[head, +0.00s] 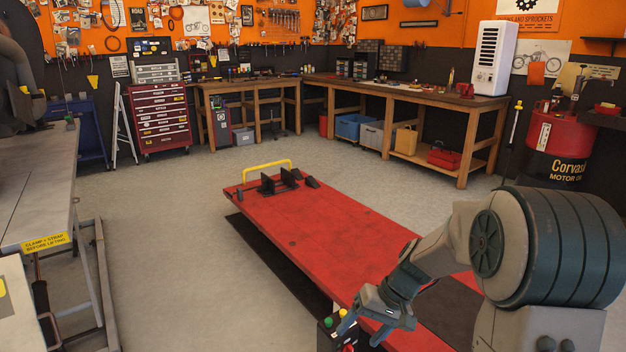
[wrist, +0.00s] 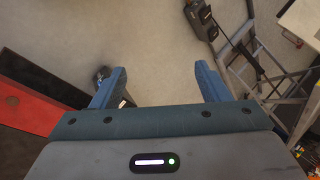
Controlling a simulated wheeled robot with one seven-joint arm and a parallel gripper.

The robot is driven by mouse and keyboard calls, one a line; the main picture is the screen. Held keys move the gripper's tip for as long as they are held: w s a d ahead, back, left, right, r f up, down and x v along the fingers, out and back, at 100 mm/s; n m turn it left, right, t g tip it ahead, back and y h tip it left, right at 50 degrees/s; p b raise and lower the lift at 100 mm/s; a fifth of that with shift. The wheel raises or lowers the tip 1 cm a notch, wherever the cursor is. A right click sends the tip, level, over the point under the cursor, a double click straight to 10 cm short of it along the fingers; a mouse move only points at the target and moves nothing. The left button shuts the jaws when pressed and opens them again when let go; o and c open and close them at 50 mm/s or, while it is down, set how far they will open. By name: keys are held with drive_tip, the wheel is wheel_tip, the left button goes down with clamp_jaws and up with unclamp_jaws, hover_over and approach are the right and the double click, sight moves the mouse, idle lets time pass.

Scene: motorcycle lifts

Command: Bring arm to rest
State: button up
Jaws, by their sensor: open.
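My gripper (head: 362,326) hangs from my bent arm at the lower right of the head view, just above a control box (head: 327,330) with green and yellow buttons at the near left edge of the red lift (head: 310,222). In the wrist view, the two blue fingers of my gripper (wrist: 160,86) stand wide apart with nothing between them. Bare floor shows beyond them. The head view does not show clearly whether a finger touches the control box.
A grey lift table (head: 35,190) with a yellow warning label stands at the left. Wooden workbenches (head: 400,92), a red tool chest (head: 160,118) and a red oil drum (head: 560,145) line the back. The floor (head: 165,240) between the two lifts is clear.

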drive_tip(key=s+d+r+t+h+p, duration=0.3)
drive_tip(key=s+r+p, duration=0.5)
drive_tip(key=s+r, duration=0.9)
drive_tip(key=d+r+h, duration=0.1)
drive_tip(key=h, duration=0.1)
drive_tip(key=shift+s+d+r+m+h, duration=0.15)
drive_tip(key=shift+s+r+m+h, duration=0.15)
drive_tip(key=shift+s+m+h, duration=0.1)
